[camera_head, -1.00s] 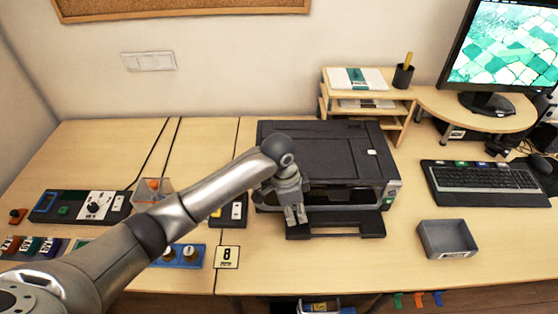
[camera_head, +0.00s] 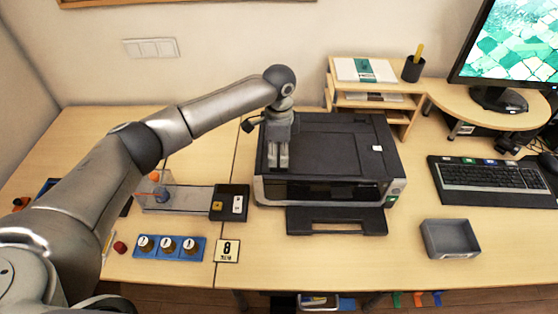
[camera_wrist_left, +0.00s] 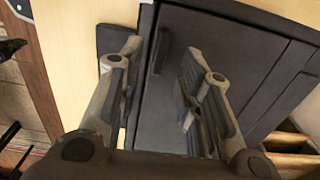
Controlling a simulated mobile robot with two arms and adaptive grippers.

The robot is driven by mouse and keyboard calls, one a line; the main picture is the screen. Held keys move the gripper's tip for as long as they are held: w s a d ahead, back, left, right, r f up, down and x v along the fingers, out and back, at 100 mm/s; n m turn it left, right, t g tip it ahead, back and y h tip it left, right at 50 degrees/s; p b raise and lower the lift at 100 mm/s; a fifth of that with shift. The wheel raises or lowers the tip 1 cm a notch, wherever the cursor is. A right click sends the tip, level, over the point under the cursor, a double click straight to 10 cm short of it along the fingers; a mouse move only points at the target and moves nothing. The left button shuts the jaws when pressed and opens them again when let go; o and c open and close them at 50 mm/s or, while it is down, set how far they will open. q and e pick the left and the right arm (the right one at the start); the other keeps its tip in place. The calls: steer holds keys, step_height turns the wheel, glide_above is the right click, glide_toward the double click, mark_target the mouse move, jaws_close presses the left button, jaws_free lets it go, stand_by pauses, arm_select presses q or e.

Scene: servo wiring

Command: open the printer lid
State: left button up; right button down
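The black printer (camera_head: 330,150) stands on the desk with its lid (camera_head: 345,140) lying flat and shut. Its front tray (camera_head: 337,222) sticks out toward me. My left gripper (camera_head: 278,166) points down at the left part of the lid's front edge, hiding a little of it. In the left wrist view the fingers (camera_wrist_left: 158,75) are apart with nothing clamped between them, and the dark lid surface (camera_wrist_left: 235,45) lies below. A short dark raised strip (camera_wrist_left: 161,50) shows between the fingers. I cannot tell whether a finger touches the printer. My right gripper is out of view.
A clear box (camera_head: 180,195) and a black switch block (camera_head: 230,203) stand left of the printer, with a blue knob panel (camera_head: 170,246) in front. A wooden shelf (camera_head: 375,100) is behind. A grey tray (camera_head: 449,239) and keyboard (camera_head: 490,182) are right.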

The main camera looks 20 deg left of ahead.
mark_target(279, 165)
arm_select(q)
steer(key=shift+f+p, duration=0.3)
steer(key=shift+f, duration=2.05)
jaws_close()
steer(key=shift+r, duration=0.1)
